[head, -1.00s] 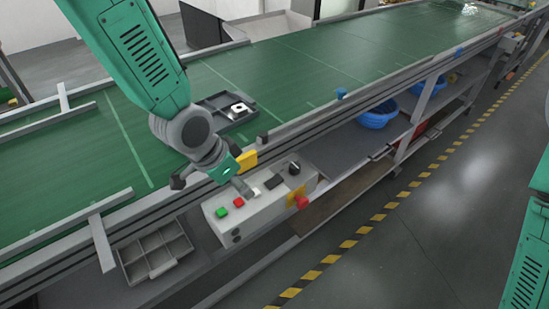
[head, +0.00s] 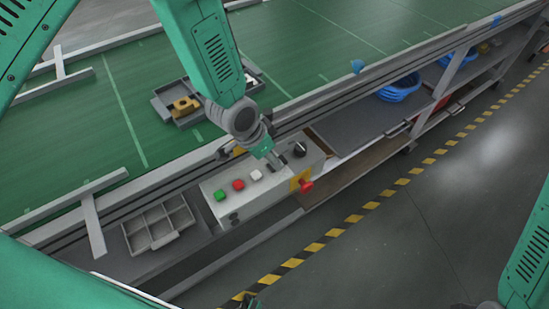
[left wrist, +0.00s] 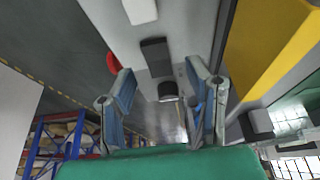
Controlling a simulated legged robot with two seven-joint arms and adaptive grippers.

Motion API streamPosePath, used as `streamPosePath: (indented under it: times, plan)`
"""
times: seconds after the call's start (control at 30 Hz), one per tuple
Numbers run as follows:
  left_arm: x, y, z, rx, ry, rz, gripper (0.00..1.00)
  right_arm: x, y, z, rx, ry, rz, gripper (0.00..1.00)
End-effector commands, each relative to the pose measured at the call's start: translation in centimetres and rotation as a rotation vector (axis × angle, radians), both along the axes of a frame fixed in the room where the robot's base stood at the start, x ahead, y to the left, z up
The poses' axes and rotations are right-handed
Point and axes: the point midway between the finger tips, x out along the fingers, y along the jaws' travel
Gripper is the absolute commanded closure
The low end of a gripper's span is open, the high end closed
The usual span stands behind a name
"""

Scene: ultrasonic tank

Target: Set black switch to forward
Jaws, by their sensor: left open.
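The black switch (head: 300,149), a round knob with a light mark, sits at the far right end of the grey control box (head: 245,203). It also shows in the left wrist view (left wrist: 168,91), beyond and between the two fingers. My left gripper (head: 278,161) is open and empty above the box, just left of the knob, and also shows in the left wrist view (left wrist: 163,88). Contact with the knob cannot be told. A dark rectangular piece (left wrist: 155,56) lies beside the knob. My right gripper is out of view.
Green (head: 220,195), red (head: 238,185) and white (head: 256,175) buttons line the box top. A red emergency knob (head: 306,186) sticks out in front. The green conveyor (head: 90,130) runs behind. A divided grey tray (head: 159,226) stands to the left. Floor in front is free.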

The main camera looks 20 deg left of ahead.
Motion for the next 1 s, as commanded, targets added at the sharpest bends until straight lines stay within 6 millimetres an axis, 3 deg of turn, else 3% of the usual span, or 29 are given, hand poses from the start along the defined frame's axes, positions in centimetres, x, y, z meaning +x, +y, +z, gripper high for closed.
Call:
streamPosePath:
  times: [0.2, 0.57, 0.7, 1.0]
  plan:
    - [0.7, -0.5, -2.3, 0.001, 0.001, 0.0, 0.55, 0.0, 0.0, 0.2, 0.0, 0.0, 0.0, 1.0]
    - [0.9, -0.7, -2.8, 0.001, 0.001, 0.0, 0.55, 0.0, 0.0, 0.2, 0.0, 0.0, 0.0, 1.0]
    - [0.9, -0.7, -2.8, 0.001, 0.0, 0.0, 1.0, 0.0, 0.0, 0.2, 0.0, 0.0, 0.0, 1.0]
    - [1.1, -0.8, -2.6, 0.03, 0.034, -0.002, 1.0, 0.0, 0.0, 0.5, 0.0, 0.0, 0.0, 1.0]
